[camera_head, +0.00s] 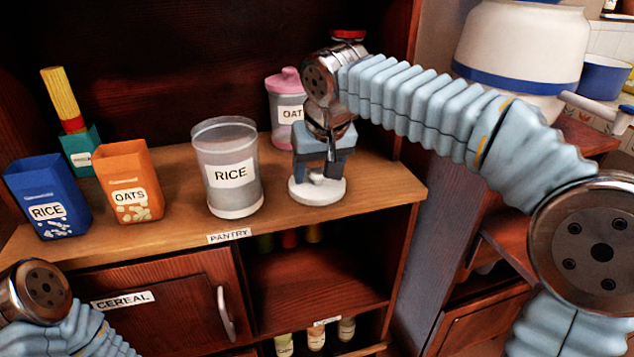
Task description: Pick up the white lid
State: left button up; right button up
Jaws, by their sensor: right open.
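The white lid (304,193) lies flat on the pantry shelf, to the right of the clear container labelled RICE (229,195). That container stands upright with its top open. My right gripper (322,165) points down directly over the lid, with its fingers open around the lid's raised middle. The fingers hide part of that middle, and I cannot tell whether they touch it. Part of my left arm shows at the lower left, but its gripper is out of view.
A blue RICE box (46,212) and an orange OATS box (130,202) stand at the left of the shelf (190,232). A pink-lidded OATS jar (285,105) stands close behind my right gripper. A cabinet door labelled CEREAL (160,310) is below.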

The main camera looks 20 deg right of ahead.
grip_shut()
dwell(0.3)
